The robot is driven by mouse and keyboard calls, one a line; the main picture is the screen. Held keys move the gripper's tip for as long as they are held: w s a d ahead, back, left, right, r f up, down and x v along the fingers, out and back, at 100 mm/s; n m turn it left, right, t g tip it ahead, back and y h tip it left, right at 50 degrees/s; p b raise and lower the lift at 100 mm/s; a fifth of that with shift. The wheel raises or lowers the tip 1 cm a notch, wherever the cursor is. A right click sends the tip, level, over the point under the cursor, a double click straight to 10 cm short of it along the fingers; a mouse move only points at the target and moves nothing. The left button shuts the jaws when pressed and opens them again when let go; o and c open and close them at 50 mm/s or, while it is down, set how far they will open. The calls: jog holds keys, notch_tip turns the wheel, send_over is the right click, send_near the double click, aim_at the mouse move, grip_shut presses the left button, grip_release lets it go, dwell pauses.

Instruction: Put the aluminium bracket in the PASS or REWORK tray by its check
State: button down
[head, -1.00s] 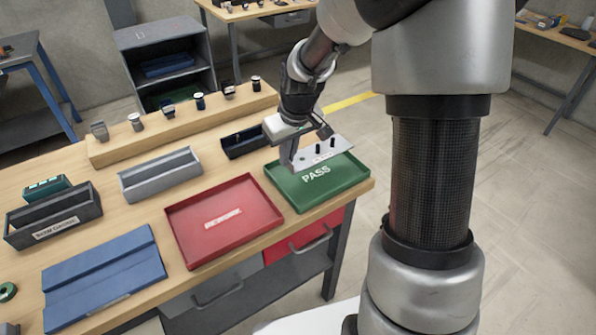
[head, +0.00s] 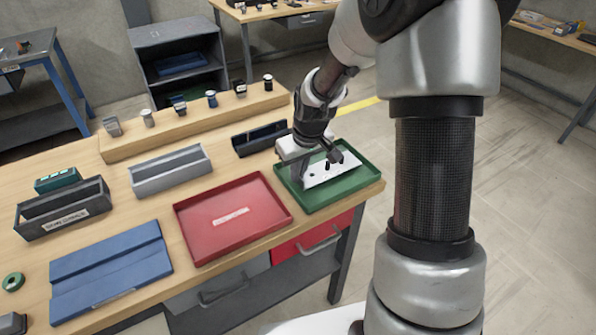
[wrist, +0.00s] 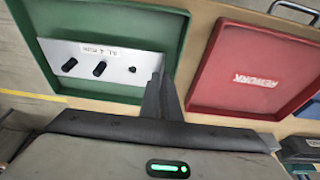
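The aluminium bracket (head: 338,174) is a pale metal plate with dark pegs. It is low inside the green PASS tray (head: 372,176); I cannot tell whether it touches the floor. In the wrist view the plate (wrist: 118,82) shows two black pegs, a smaller dark-centred hole or fastener, and a small white label that is hard to read. My gripper (head: 303,174) is shut on the bracket's edge at its left end in the head view; the fingers (wrist: 160,88) hide that edge. The red REWORK tray (head: 213,243) stands empty to the left.
A grey open bin (head: 170,172) and a dark bin (head: 260,138) lie behind the trays. A wooden ledge (head: 180,128) carries several small parts. The green tray is near the table's right edge.

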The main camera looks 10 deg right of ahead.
jog(key=shift+f, duration=0.25)
jog(key=c, duration=2)
grip_release()
jog(key=shift+r, duration=0.1)
